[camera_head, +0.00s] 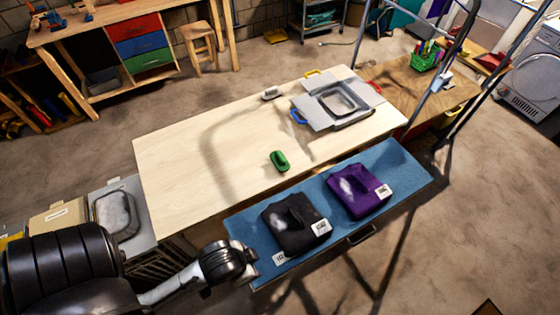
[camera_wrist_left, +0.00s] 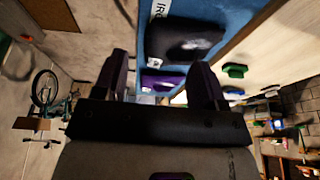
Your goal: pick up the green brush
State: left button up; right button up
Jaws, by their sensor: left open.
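The green brush (camera_head: 280,161) lies on the pale wooden tabletop (camera_head: 190,150), near its front edge. It also shows in the left wrist view (camera_wrist_left: 235,70), to the right of the fingers and well apart from them. My left gripper (camera_wrist_left: 161,72) is open, with nothing visible between its fingers. In the head view my left gripper (camera_head: 246,264) is at the near left corner of the blue surface, in front of and left of the brush. My right gripper is not in view.
Folded black cloth (camera_head: 296,222) and purple cloth (camera_head: 358,190) lie on the blue surface (camera_head: 405,168) in front of the table. A dark brush-like item (camera_head: 271,93) and a grey tray (camera_head: 338,100) are farther back. The tabletop left of the green brush is clear.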

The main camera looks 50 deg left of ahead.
pick_arm(q)
jog(key=o, duration=0.5)
